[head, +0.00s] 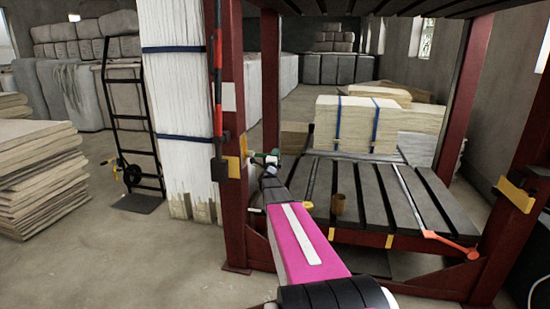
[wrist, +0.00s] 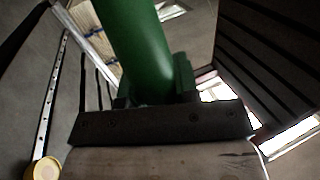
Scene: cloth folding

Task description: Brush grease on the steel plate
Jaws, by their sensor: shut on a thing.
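The dark slatted steel plate (head: 372,190) is the bed of a red press frame. My gripper (head: 267,168) is at the end of my pink arm, in front of the plate's left side near the red post. It is shut on a green-handled tool, seemingly the brush (head: 264,157). In the wrist view the green cylinder of the brush (wrist: 138,45) rises past a dark bar and a pale wooden block, very close to the camera; its bristles cannot be made out.
Red posts (head: 250,145) flank the plate, and a dark upper platen (head: 375,6) hangs over it. Pale strapped bales (head: 355,124) sit at its back. A metal strip with an orange end (head: 452,245) lies along its right.

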